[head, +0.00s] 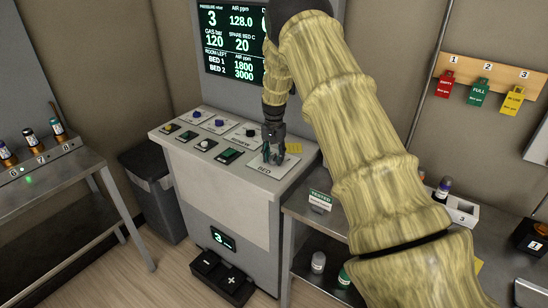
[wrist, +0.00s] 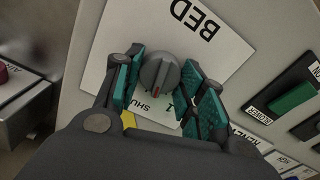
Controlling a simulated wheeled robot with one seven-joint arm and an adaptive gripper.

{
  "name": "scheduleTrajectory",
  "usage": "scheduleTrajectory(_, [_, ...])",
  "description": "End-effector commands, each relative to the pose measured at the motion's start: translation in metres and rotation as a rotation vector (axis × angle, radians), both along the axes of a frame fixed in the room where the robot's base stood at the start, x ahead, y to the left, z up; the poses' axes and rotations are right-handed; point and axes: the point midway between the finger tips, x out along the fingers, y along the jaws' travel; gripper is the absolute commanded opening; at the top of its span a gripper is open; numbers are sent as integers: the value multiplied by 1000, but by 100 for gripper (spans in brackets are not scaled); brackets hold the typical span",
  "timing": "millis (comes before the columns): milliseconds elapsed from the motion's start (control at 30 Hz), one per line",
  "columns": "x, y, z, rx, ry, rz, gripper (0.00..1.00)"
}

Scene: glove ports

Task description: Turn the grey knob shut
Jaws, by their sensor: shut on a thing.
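The grey knob (wrist: 159,73) is round with a raised grip bar and a red mark. It sits on the white BED plate (wrist: 218,45) of the console. In the wrist view the red mark points toward the lower edge of the knob, near the partly covered word SHUT and a 1. My gripper (wrist: 163,76) has its teal-padded fingers on either side of the knob, shut on it. In the head view my gripper (head: 273,153) reaches down onto the BED plate (head: 265,168), and its fingers hide the knob.
The sloped console (head: 190,152) carries other knobs and a green switch (head: 230,155) left of my gripper; the BLOWER switch (wrist: 292,97) shows in the wrist view. A display (head: 230,42) hangs behind. A steel bench (head: 300,208) stands to the right.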

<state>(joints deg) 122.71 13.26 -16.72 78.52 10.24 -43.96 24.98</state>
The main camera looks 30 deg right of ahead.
Motion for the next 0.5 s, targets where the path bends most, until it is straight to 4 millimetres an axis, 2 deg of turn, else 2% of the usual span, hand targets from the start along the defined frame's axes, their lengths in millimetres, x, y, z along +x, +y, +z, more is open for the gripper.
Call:
scheduleTrajectory(200, [0, -1, 0, -2, 0, -140, 16])
scheduleTrajectory(500, [0, -1, 0, -2, 0, -245, 16])
